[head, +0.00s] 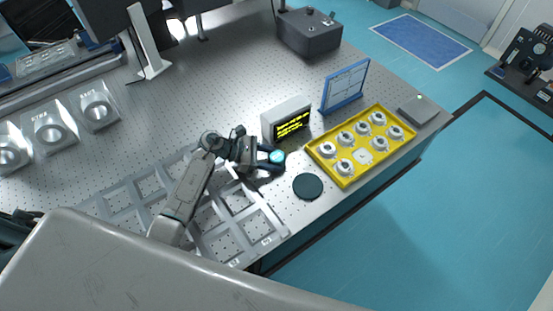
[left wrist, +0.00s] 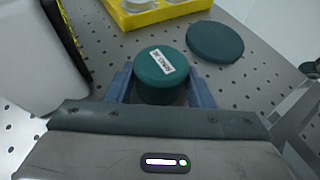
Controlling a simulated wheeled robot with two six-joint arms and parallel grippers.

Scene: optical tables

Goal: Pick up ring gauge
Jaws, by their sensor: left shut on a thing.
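The ring gauge appears to be a short teal cylinder (left wrist: 160,82) with a white label on top; the print is too small to read surely. In the head view the teal top (head: 278,157) shows at the tip of my left arm. My left gripper (head: 272,158) is shut on it, with a blue finger on either side, as the left wrist view (left wrist: 160,92) shows. I cannot tell whether it touches the table. My right gripper is not in view.
A dark round pad (head: 308,186) lies close by. A yellow tray (head: 312,151) of several white pieces is to the right. A display box (head: 287,114) and a blue frame (head: 345,86) stand behind. A grey divided rack (head: 247,232) lies under my left arm.

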